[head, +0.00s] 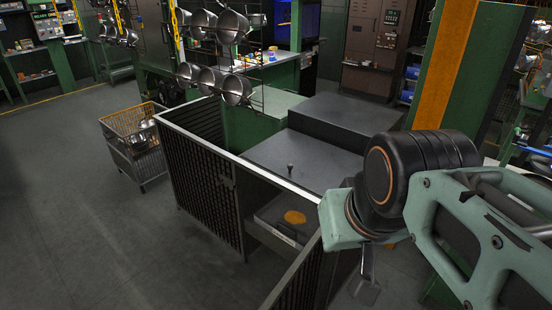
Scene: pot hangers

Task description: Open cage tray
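A dark slatted cage (207,194) with a pale top rail stands in the middle of the head view. Inside it is a grey tray-like part (268,212) with a light label strip on its front edge and an orange patch on top. I cannot tell for certain that this is the cage tray, or how far out it is. My arm comes in from the right. My gripper (366,287) hangs below the green wrist, to the right of the cage's front panel. It looks apart from the tray, and its fingers are too small and dark to read.
A dark grey machine block (338,118) rises behind the tray, with a small knob in front of it. Metal pots (235,88) hang on a rack at the top. A wire basket cart (136,152) stands left of the cage. The floor at left is clear.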

